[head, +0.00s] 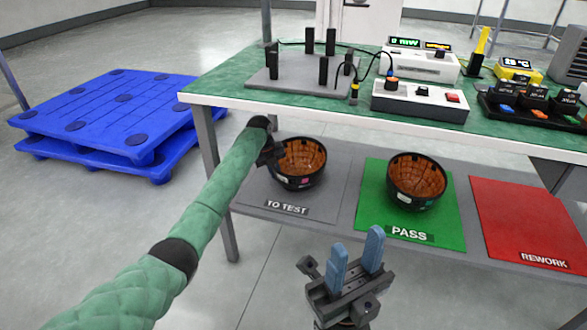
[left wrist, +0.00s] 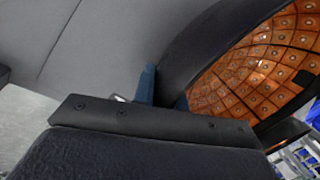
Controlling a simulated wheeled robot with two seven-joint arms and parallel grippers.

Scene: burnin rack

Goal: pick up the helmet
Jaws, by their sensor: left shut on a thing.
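A black helmet (head: 300,167) with an orange-brown tiled inside lies open side up on the grey TO TEST area (head: 250,195) of the lower shelf. My left gripper (head: 272,155) is at its left rim and shut on it. In the left wrist view the helmet's tiled inside (left wrist: 262,65) fills the upper right, and a blue finger stands against its dark rim. A second similar helmet (head: 415,182) lies open side up on the green PASS area (head: 370,210). My right gripper (head: 357,252) is open and empty in front of the shelf.
The red REWORK area (head: 525,225) is empty. The green tabletop (head: 225,85) overhangs the shelf and carries a post fixture (head: 300,80), a control box (head: 420,100) and other devices. A table leg (head: 222,190) stands left of the shelf. Blue pallets (head: 110,115) lie at left.

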